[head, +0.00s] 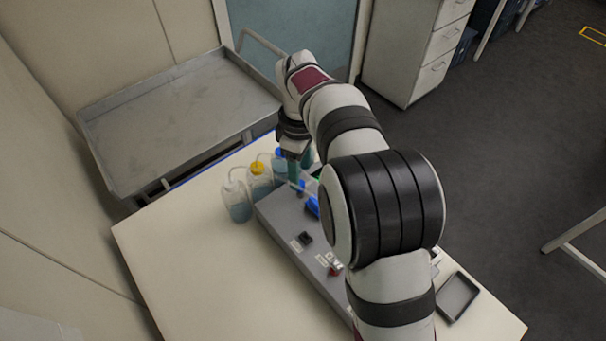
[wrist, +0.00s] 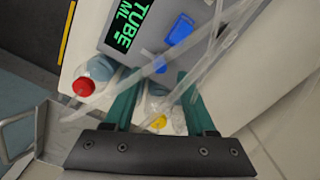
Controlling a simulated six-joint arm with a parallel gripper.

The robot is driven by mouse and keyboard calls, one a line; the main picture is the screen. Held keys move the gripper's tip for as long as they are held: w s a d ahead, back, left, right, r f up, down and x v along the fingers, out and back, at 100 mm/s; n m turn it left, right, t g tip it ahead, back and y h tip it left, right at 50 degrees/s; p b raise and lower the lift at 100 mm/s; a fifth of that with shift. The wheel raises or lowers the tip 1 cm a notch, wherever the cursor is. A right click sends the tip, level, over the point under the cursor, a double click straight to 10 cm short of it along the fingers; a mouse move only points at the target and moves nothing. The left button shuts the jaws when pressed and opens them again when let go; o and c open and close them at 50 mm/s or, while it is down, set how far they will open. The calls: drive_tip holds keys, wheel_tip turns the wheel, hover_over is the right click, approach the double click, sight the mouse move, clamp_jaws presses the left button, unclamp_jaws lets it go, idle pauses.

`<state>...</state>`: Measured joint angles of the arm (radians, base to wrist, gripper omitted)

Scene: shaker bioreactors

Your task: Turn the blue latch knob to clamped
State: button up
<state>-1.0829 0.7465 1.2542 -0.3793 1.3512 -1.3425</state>
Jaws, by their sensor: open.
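A grey bench device (head: 285,222) stands on the table and carries two blue parts. The smaller one, a blue knob-like piece (head: 300,187), sits just below my gripper (head: 294,172). In the wrist view this small blue piece (wrist: 160,63) shows between and just beyond the green fingertips of my gripper (wrist: 160,78). The larger blue part (wrist: 180,29) lies farther from the fingers; it also shows in the head view (head: 313,206). I cannot tell for sure which is the latch knob. My gripper is open and holds nothing. Contact with the small piece cannot be made out.
Clear tubes (wrist: 210,60) cross in front of the fingers. Wash bottles, one clear (head: 237,202) and one yellow-capped (head: 259,182), stand left of the device. A red-capped bottle (wrist: 85,85) is beside the fingers. A dark tray (head: 458,297) lies at the right.

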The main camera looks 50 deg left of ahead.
sight(301, 182)
drive_tip(key=shift+f, duration=1.85)
clamp_jaws()
